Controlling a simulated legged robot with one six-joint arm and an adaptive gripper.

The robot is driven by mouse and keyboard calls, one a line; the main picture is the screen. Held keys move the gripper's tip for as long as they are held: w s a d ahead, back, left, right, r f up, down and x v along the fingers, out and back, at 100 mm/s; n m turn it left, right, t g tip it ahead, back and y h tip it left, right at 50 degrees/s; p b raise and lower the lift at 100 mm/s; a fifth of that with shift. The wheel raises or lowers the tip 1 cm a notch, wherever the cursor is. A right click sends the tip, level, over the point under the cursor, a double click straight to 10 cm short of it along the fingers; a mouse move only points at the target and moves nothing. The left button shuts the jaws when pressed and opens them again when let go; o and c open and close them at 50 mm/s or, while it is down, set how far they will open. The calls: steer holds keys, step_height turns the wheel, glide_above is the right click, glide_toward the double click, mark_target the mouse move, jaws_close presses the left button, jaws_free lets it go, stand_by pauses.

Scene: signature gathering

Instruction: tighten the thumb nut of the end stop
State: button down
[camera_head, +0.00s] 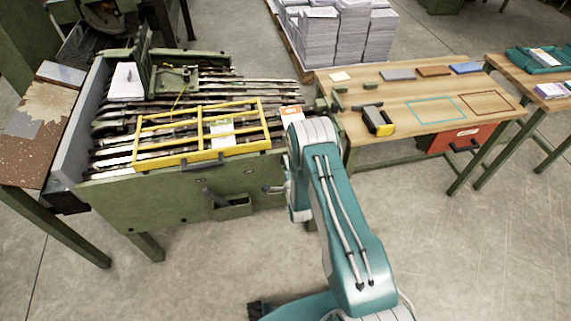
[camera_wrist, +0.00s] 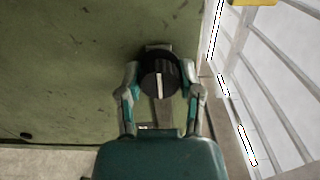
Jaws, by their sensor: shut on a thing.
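The thumb nut (camera_wrist: 158,68), a round black knob with a white line across its face, shows in the wrist view in front of the green machine panel. My gripper (camera_wrist: 160,82) has one finger on each side of it and is shut on it. The white line stands close to upright in the picture. A grey bar, perhaps part of the end stop, shows below the knob, mostly hidden by it and my gripper. In the head view my gripper (camera_head: 274,189) is at the right end of the machine's front; the nut cannot be made out there.
The green machine (camera_head: 160,205) carries rows of dark bars and a yellow guard frame (camera_head: 218,153). A small open box (camera_head: 235,207) sticks out of its front. A wooden table (camera_head: 400,108) with a yellow-black tool (camera_head: 379,121) stands right. Floor in front is clear.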

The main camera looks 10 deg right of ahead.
steer(key=shift+c, duration=1.3)
jaws_free()
steer(key=shift+d+f, duration=0.2)
steer(key=shift+f, duration=0.05)
steer(key=shift+r, duration=0.1)
steer(key=s, duration=1.2)
